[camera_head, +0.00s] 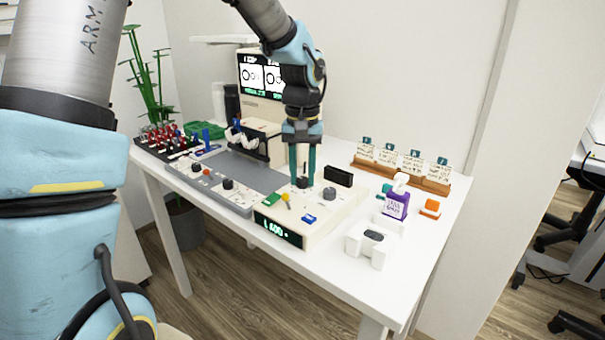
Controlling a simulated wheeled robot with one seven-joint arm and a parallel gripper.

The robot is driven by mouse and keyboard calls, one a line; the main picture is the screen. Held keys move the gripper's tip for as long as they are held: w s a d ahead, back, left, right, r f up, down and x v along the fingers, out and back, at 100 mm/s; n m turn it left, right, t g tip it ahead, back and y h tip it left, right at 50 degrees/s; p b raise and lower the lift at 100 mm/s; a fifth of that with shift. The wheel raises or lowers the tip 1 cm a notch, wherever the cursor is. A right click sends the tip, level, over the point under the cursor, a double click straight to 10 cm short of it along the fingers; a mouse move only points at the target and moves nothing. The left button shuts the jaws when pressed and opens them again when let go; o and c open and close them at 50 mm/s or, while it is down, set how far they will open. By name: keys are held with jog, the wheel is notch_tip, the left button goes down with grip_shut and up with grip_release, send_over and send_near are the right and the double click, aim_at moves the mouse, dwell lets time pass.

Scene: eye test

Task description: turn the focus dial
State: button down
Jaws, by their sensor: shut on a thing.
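My gripper (303,181) points straight down over the cream console (278,214). Its two teal fingers are shut on a small dark dial (303,184) on the console's top, and they partly hide it. A grey round knob (329,193) stands just to the right of the fingers, apart from them. Dark knobs also stand on the grey panel to the left, one at its front (228,184). No label is readable, so I cannot tell from lettering which one is the focus dial.
The console has a lit green display (278,230), a yellow-topped lever (286,198), a blue button (309,219) and a black block (338,176). A screen (262,76) stands behind.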

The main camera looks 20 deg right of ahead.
aim_at(302, 179)
jog(key=shift+r, duration=0.1)
jog(key=shift+r+m+p, duration=0.15)
jog(key=shift+m+p, duration=0.9)
jog(key=shift+m, duration=0.05)
jog(key=shift+f+m+p, duration=0.2)
jog(key=shift+m+p, duration=0.35)
jog(key=shift+m, duration=0.55)
jog(key=c, duration=0.6)
grip_release()
notch_tip(302, 179, up, 11)
jog(key=shift+f+b, duration=0.1)
jog(key=shift+b, duration=0.2)
